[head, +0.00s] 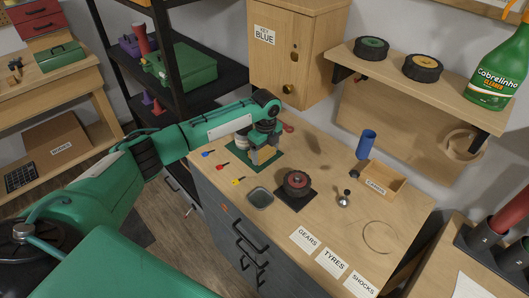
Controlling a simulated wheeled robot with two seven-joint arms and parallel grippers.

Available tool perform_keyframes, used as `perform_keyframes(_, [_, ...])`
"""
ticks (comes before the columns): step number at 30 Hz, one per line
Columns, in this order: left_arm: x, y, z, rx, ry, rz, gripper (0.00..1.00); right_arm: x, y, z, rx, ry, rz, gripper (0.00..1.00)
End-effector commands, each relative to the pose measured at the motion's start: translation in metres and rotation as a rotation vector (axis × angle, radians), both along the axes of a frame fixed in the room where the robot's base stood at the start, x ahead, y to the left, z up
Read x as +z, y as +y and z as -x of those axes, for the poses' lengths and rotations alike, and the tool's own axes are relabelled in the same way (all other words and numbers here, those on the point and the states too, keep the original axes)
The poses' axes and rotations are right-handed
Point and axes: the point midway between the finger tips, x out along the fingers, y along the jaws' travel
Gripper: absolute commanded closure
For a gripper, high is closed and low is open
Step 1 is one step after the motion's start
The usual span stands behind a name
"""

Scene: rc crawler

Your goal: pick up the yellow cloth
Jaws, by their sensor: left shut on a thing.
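The yellow cloth (266,155) shows as a small tan-yellow patch over a dark green mat (268,165) on the wooden worktop. My left gripper (261,152) points down at it and is shut on it, with the fingers hiding part of the cloth. I cannot tell whether the cloth is clear of the mat. My right gripper is not in view.
A small grey tray (260,198) and a wheel (297,183) on a black pad stand in front. A blue cylinder (366,143) and wooden box (383,182) are at right. A cabinet (290,60) stands behind.

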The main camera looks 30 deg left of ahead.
Motion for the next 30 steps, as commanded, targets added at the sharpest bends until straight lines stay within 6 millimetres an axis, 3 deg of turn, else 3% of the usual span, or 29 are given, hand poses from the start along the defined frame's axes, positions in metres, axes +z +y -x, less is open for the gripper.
perform_keyframes(8, [0.037, 0.000, -0.001, -0.002, -0.006, 0.002, 0.46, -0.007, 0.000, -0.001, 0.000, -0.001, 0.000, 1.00])
perform_keyframes(24, [0.181, 0.000, -0.001, 0.000, -0.006, 0.001, 0.46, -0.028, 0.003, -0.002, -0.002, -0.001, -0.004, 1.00])
perform_keyframes(30, [0.230, 0.000, -0.001, -0.001, -0.003, -0.001, 0.46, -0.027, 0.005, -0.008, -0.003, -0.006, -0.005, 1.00])
